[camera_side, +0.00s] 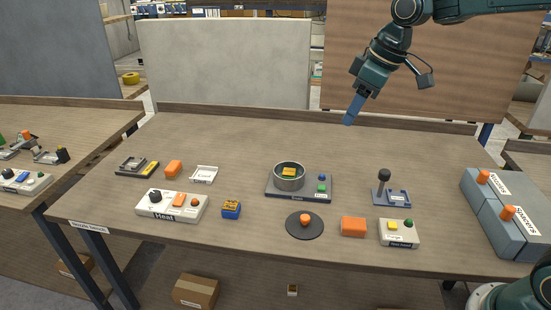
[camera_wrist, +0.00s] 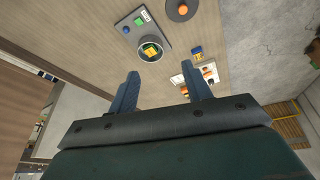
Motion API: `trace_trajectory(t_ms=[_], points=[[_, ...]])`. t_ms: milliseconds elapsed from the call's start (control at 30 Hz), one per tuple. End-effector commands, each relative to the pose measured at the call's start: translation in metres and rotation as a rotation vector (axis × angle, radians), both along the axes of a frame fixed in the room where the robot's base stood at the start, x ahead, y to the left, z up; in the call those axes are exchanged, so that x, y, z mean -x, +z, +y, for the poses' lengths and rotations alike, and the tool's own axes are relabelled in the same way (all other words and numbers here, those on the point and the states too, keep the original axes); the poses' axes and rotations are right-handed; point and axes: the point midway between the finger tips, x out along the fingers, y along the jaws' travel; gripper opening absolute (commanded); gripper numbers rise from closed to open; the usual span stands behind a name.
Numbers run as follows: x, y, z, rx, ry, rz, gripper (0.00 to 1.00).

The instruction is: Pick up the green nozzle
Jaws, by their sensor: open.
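I cannot make out a clear green nozzle. Small green parts show as a green knob (camera_side: 408,223) on the white box at the front right, and a green button (camera_side: 321,189) on the grey base of the pot, which also shows in the wrist view (camera_wrist: 146,15). My gripper (camera_side: 352,112) hangs high over the back of the table, right of the middle, well apart from all objects. In the wrist view my gripper (camera_wrist: 162,88) has its two fingers spread with nothing between them.
A metal pot (camera_side: 289,183) holds a yellow piece. A dark disc (camera_side: 304,233) with an orange knob, an orange block (camera_side: 353,227), a joystick (camera_side: 386,190), a Heat box (camera_side: 160,208), a blue-yellow block (camera_side: 231,209) and Spacers boxes (camera_side: 478,213) stand around. The back of the table is clear.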

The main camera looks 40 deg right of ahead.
Motion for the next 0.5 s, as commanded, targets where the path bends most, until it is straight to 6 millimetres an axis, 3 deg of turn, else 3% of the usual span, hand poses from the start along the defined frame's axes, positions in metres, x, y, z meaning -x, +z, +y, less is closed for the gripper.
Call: trace_trajectory(t_ms=[100,500], points=[[-0.029,-0.014,-0.001,0.001,0.051,0.016,0.49],[-0.111,-0.073,-0.007,-0.001,0.223,0.052,0.49]])
